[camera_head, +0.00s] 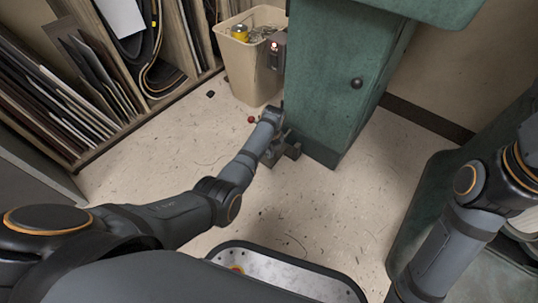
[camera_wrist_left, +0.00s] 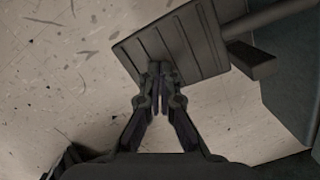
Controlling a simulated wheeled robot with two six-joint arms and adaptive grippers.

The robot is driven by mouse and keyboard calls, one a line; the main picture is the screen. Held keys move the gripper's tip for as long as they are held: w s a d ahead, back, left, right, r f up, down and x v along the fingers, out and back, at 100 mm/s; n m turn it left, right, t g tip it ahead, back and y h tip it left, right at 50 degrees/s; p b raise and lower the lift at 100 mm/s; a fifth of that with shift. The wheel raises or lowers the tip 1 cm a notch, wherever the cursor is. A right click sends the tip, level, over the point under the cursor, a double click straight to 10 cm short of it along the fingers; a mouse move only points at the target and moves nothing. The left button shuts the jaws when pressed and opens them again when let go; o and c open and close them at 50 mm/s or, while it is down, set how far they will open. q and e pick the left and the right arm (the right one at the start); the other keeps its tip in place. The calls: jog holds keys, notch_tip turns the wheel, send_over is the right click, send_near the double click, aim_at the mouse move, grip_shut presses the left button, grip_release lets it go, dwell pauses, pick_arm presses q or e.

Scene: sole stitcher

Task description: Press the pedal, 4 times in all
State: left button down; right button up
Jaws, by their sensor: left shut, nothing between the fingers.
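The pedal is a dark grey ribbed plate (camera_wrist_left: 190,42) in the left wrist view, with a bar running off to the upper right. In the head view the pedal (camera_head: 292,151) sits on the floor by the foot of the green machine, partly hidden by my left arm. My left gripper (camera_wrist_left: 158,72) is shut and empty. Its fingertips overlap the near edge of the plate in the wrist view; I cannot tell whether they touch it. In the head view my left wrist is just above the pedal. My right arm shows at the right, but its gripper is out of view.
The green machine cabinet (camera_head: 335,80) stands right behind the pedal. A shelf of upright sheets (camera_head: 90,80) lines the left. A small red ball (camera_head: 251,119) is on the otherwise mostly clear floor.

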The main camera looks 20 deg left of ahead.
aim_at(273, 163)
pick_arm(q)
jog(key=shift+s+f+b, duration=0.1)
jog(key=shift+f+b, duration=0.4)
jog(key=shift+f, duration=0.95)
jog(key=s+d+r+p, duration=0.1)
jog(key=s+d+p, duration=0.1)
jog(key=p, duration=0.3)
jog(key=shift+r, duration=0.4)
jog(key=shift+s+f, duration=0.15)
jog(key=shift+f, duration=0.25)
notch_tip(273, 163, up, 12)
jog(key=shift+s+d, duration=0.35)
jog(key=shift+d, duration=0.05)
jog(key=shift+r, duration=0.15)
